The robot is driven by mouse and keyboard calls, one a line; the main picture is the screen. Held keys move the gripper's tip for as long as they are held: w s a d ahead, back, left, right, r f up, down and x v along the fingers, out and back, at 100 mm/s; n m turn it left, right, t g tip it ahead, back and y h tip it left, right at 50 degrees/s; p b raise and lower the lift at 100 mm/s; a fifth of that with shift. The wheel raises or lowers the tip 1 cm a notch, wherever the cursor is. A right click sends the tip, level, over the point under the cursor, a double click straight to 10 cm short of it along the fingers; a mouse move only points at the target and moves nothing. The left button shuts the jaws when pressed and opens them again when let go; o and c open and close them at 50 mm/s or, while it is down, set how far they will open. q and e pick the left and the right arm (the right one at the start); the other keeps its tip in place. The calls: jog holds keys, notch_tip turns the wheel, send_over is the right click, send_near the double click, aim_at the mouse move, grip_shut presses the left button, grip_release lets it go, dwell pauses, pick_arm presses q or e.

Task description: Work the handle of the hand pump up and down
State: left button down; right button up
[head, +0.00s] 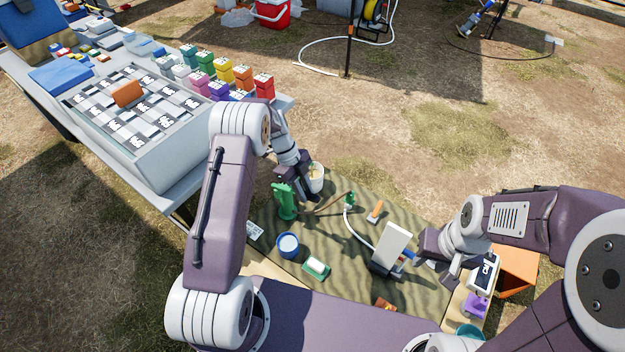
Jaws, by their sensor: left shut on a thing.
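A green upright body (285,201), which looks like the hand pump, stands on the striped mat (345,270) left of its middle. My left gripper (298,178) is right above and behind it, shut on what seems to be the pump's handle. The handle is mostly hidden by the gripper and wrist. A white bucket (316,178) stands just right of my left gripper. My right gripper (437,262) is low at the mat's right side, with its fingers apart, beside a white box-shaped device (392,246).
A blue-rimmed tub (288,245), a green-and-white block (316,267) and an orange-handled tool (375,211) lie on the mat. A white hose curves to the device. An orange box (518,270) stands at right.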

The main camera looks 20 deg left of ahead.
pick_arm(q)
jog(key=shift+w+a+r+g+h+b, duration=0.15)
jog(key=shift+w+a+r+h+b, duration=0.05)
jog(key=shift+a+r+h, duration=0.3)
jog(key=shift+w+a+r+g+h+b, duration=0.2)
jog(key=shift+a+r+h, duration=0.2)
jog(key=shift+r+h, duration=0.15)
jog(key=shift+a+r+h, duration=0.15)
jog(key=shift+r+h, duration=0.3)
jog(key=shift+d+f+y, duration=0.2)
jog(key=shift+d+y, duration=0.05)
jog(key=shift+y, duration=0.05)
jog(key=s+d+f+t+y, duration=0.1)
jog(key=d+f+t+y, duration=0.1)
jog(key=f+y, duration=0.4)
jog(key=shift+s+d+f, duration=0.25)
jog(key=shift+d+f, duration=0.5)
jog(key=shift+d, duration=0.05)
jog(key=c, duration=1.5)
grip_release()
jog(key=shift+c, duration=0.2)
jog(key=o, duration=0.4)
jog(key=shift+d+r, duration=0.1)
